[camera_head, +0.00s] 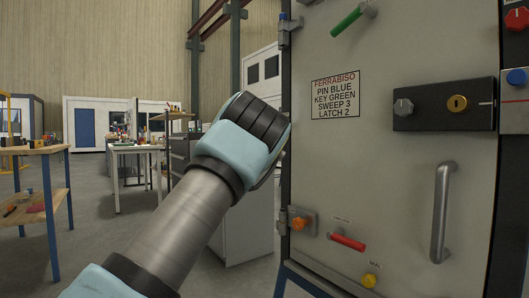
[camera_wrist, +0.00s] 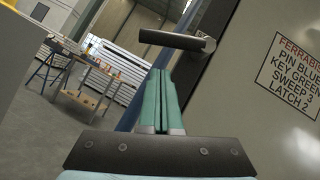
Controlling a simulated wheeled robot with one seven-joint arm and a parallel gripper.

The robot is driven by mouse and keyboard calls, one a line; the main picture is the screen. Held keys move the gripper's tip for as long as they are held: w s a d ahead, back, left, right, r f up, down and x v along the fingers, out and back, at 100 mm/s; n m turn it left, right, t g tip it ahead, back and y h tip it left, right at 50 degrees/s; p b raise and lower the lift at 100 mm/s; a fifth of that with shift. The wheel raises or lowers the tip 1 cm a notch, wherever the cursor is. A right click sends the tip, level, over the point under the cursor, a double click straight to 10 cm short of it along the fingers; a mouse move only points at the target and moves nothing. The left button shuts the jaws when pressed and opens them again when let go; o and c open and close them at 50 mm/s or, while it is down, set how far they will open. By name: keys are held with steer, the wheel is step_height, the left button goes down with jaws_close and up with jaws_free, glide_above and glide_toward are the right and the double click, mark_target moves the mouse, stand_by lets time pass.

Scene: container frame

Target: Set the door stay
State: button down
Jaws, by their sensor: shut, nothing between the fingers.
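A grey door panel (camera_head: 385,165) fills the right of the head view; it looks closed in its dark frame. I cannot tell for sure which fitting is the door stay. In the wrist view a dark round bar (camera_wrist: 168,40) with a grey end juts left beside the panel edge, just beyond my fingertips. My gripper (camera_wrist: 160,72) has teal fingers pressed together, empty, pointing at the space below that bar; I cannot tell whether they touch it. In the head view my forearm and wrist hide the fingers.
The door carries a label (camera_head: 336,93), green lever (camera_head: 347,20), red lever (camera_head: 347,241), orange knob (camera_head: 299,224), yellow knob (camera_head: 370,281), lock box (camera_head: 430,107) and pull handle (camera_head: 441,212). A wooden-topped table (camera_head: 35,151) stands far left.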

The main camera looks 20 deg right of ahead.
steer(key=p+v, duration=0.1)
steer(key=v, duration=0.9)
steer(key=shift+f, duration=0.35)
steer(key=shift+w+a, duration=0.1)
steer(key=shift+w, duration=0.05)
